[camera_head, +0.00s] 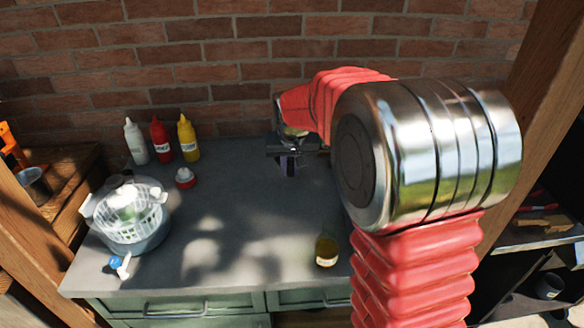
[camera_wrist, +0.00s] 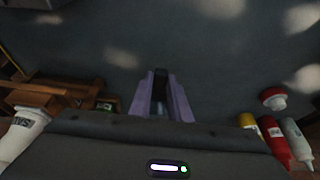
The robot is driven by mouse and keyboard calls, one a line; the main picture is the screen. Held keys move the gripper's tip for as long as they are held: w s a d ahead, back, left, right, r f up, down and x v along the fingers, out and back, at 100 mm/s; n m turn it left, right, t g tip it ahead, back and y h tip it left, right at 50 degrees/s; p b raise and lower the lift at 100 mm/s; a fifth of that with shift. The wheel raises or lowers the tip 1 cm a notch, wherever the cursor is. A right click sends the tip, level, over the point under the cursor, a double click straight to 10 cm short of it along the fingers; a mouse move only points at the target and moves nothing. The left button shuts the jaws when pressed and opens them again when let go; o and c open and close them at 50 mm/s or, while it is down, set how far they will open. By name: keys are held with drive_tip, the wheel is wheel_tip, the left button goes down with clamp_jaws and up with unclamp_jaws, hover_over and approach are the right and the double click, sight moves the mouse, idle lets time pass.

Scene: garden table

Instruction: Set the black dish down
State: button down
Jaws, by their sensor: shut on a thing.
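My gripper (camera_head: 288,166) is low over the far middle of the grey tabletop (camera_head: 235,215), near the brick wall, with its fingers pointing down. In the wrist view its purple fingers (camera_wrist: 161,88) stand close together, shut on a thin dark piece (camera_wrist: 159,90) that I take for the black dish. Only a sliver of it shows, and it is hard to tell from the dark table. The dish cannot be made out in the head view. I cannot tell whether it touches the tabletop.
White (camera_head: 135,142), red (camera_head: 161,140) and yellow (camera_head: 188,138) bottles stand at the back left. A red-and-white jar (camera_head: 185,178) is before them. A basket in a bowl (camera_head: 130,215) stands left, with a blue-and-white item (camera_head: 120,265). An amber jar (camera_head: 326,252) stands near the front. The table's middle is clear.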

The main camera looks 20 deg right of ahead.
sight(266, 203)
drive_tip(key=shift+a, duration=0.1)
drive_tip(key=a+f+n, duration=0.1)
drive_tip(key=a, duration=0.1)
drive_tip(key=a+f+n, duration=0.1)
drive_tip(key=a, duration=0.2)
drive_tip(key=a+f+y, duration=0.1)
drive_tip(key=a, duration=0.1)
drive_tip(key=shift+a+f+n, duration=0.25)
drive_tip(key=shift+f+n, duration=0.1)
drive_tip(key=shift+n, duration=0.05)
